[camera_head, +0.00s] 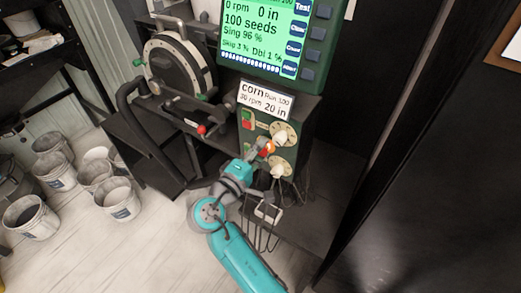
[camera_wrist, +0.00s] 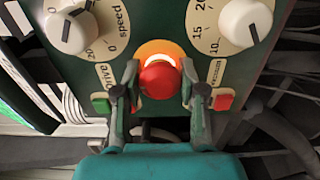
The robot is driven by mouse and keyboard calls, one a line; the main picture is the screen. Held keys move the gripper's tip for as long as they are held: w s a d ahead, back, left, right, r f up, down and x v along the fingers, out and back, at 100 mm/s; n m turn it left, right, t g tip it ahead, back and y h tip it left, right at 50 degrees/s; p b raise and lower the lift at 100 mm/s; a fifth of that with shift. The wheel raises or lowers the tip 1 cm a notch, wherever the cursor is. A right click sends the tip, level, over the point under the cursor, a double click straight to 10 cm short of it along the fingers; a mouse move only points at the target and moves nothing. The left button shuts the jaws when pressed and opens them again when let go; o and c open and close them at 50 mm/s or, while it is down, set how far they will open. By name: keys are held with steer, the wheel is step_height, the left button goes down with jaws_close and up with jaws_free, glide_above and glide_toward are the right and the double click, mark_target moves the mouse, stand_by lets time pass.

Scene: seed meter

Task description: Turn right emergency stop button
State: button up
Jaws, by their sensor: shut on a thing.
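The red emergency stop button (camera_wrist: 159,80) with its orange-yellow collar sits on the green control panel, between two dials, in the wrist view. In the head view its collar shows as a small orange spot (camera_head: 268,147), partly covered by my gripper. My gripper (camera_wrist: 158,88) has one finger on each side of the red button and is shut on it.
A white knob on the speed dial (camera_wrist: 70,28) is at the upper left and another knob (camera_wrist: 245,22) at the upper right. A green button (camera_wrist: 101,104) and a red button (camera_wrist: 222,101) flank the fingers. Cables hang at the right. Buckets (camera_head: 118,200) stand on the floor.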

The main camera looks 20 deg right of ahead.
steer(key=shift+m, duration=3)
steer(key=o, duration=1.1)
steer(key=shift+o, duration=0.2)
steer(key=v, duration=1.2)
